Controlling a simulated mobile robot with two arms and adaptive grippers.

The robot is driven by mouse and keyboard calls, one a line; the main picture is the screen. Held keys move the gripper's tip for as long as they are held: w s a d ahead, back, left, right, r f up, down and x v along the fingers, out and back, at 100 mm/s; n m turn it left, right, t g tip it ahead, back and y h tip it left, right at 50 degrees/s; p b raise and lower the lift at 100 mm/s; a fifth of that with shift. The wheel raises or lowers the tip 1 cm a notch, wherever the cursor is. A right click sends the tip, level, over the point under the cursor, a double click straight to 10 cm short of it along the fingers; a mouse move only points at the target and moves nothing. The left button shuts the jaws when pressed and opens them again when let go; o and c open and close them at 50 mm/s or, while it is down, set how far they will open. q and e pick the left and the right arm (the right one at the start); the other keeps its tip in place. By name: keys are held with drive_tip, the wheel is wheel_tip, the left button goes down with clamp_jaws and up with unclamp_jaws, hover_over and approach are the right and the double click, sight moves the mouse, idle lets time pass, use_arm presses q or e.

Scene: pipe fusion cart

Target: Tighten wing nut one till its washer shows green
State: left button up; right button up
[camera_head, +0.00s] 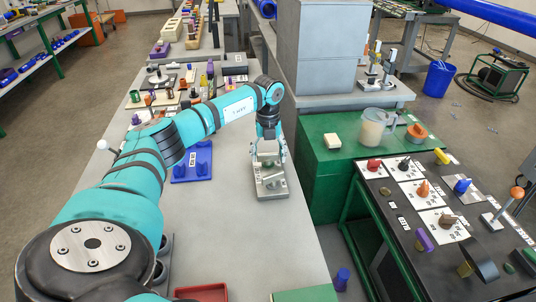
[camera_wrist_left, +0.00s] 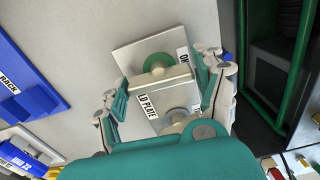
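A grey metal plate fixture (camera_head: 271,182) lies on the grey bench in the head view, below my left gripper (camera_head: 268,152). A second round metal part (camera_wrist_left: 176,117) sits nearer, partly hidden by my gripper. My left gripper's fingers (camera_wrist_left: 163,88) are spread on either side of the block, with nothing between them gripped. I cannot make out a wing's shape. My right gripper is out of view.
A blue rack (camera_head: 193,163) stands left of the fixture. Small parts on mats (camera_head: 165,97) fill the bench further back. A green cabinet (camera_head: 322,165) and a dark table (camera_head: 440,255) with labelled parts stand right. The bench front is mostly bare.

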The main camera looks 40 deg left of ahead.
sight(268, 153)
use_arm(q)
drive_tip(key=o, duration=0.3)
wheel_tip(268, 153, up, 12)
idle(0.6)
drive_tip(key=shift+s+f, duration=0.1)
idle(0.4)
